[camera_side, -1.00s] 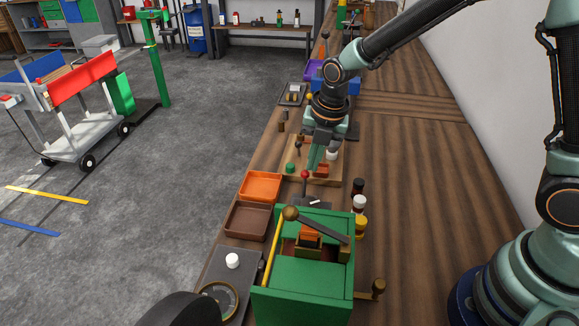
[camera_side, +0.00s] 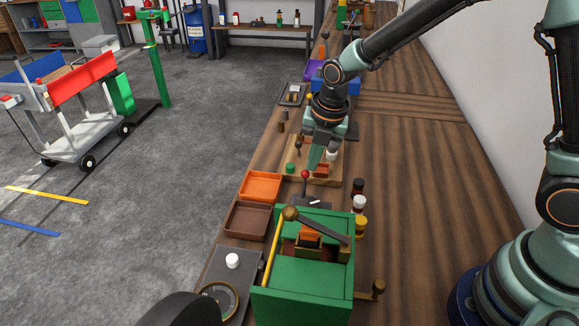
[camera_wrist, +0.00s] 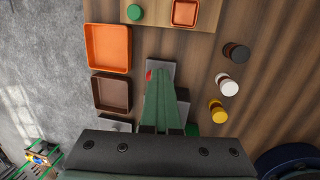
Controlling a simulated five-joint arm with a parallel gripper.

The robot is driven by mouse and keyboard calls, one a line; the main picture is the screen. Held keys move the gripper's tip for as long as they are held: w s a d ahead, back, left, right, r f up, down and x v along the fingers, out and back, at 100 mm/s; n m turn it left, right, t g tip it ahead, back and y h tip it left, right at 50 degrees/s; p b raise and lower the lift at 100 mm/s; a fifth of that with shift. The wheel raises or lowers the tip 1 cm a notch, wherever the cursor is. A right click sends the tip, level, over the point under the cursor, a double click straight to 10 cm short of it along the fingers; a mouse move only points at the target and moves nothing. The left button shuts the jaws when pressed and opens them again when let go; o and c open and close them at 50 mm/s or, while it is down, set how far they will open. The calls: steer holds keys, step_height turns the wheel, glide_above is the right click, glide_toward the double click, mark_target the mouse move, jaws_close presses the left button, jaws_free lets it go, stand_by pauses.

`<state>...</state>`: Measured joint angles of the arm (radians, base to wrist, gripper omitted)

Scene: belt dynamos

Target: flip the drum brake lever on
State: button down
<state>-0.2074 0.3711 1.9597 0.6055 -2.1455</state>
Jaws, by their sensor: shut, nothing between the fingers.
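A small lever with a red ball knob (camera_side: 304,174) stands on a dark grey base plate (camera_side: 313,203) just behind the green machine; it appears to be the brake lever. A short white mark shows on the plate. My gripper (camera_side: 313,168) is shut and empty, pointing down close beside the knob, slightly to its right in the side view. In the wrist view the shut fingers (camera_wrist: 162,88) cover much of the grey plate (camera_wrist: 160,68). Only a bit of the red knob (camera_wrist: 149,75) shows at their left edge. I cannot tell whether they touch.
The green machine (camera_side: 312,283) with a brass-knobbed arm stands in front. An orange tray (camera_side: 260,186) and a brown tray (camera_side: 248,221) lie left of the lever. Several small jars (camera_side: 359,204) stand right. A wooden board (camera_side: 325,181) lies behind.

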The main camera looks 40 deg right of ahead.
steer(key=shift+s+a+f, duration=0.15)
steer(key=shift+s+f, duration=0.25)
steer(key=d+v, duration=0.2)
steer(key=v, duration=1.1)
steer(key=shift+w+d+r, duration=0.15)
steer(key=shift+d+r, duration=0.05)
